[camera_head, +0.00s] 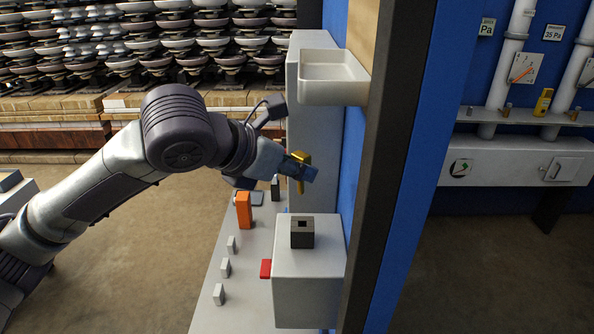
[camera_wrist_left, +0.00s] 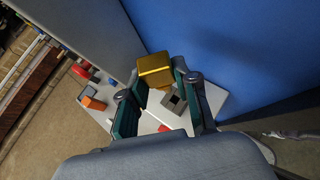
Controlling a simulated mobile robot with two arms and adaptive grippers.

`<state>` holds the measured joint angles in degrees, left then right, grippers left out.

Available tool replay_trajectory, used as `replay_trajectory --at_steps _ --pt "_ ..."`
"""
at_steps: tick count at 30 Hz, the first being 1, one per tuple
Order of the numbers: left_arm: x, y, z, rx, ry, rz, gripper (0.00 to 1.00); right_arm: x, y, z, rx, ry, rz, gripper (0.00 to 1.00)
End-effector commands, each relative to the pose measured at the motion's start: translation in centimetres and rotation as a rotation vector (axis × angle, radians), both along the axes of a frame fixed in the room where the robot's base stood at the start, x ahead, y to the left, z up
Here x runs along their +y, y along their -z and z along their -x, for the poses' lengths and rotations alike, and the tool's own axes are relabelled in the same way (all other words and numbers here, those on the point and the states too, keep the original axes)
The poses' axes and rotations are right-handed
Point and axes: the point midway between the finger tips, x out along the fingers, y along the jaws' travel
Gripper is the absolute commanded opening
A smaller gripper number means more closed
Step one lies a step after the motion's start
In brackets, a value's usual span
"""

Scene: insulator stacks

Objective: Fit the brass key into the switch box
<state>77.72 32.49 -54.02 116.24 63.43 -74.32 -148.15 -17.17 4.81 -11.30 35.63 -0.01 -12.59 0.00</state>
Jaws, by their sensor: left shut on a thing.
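The brass key (camera_head: 301,170) is gold, with a block-like head and a narrower shaft pointing down in the head view. My left gripper (camera_head: 303,172) is shut on its head and holds it in the air, above and behind the switch box. The key's head also shows between the fingers in the left wrist view (camera_wrist_left: 154,69). The switch box (camera_head: 308,284) is light grey, with a dark square socket (camera_head: 302,232) on top that has an opening. The socket shows just below the key in the left wrist view (camera_wrist_left: 173,103). My right gripper is not in view.
An orange block (camera_head: 244,210), a red piece (camera_head: 266,268) and several small grey pegs (camera_head: 225,267) are on the grey surface left of the box. A white tray (camera_head: 333,78) juts out above. A blue-sided panel (camera_head: 409,180) stands close on the right.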

Motion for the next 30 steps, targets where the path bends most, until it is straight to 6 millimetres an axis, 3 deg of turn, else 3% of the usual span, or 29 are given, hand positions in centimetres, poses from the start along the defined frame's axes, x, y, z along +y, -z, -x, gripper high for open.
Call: replay_trajectory --at_steps 4,10,24,30 --pt "0.0 0.0 0.0 0.0 0.0 0.0 0.0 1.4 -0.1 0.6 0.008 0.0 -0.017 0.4" --pt "0.0 -0.2 0.1 -0.001 -0.005 -0.002 0.0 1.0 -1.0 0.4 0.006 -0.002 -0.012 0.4" --pt "0.0 4.6 0.1 0.0 -0.005 -0.002 0.0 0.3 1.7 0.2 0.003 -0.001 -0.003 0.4" --pt "0.0 5.7 0.1 -0.003 -0.005 -0.001 0.0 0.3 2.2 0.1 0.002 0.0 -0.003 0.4"
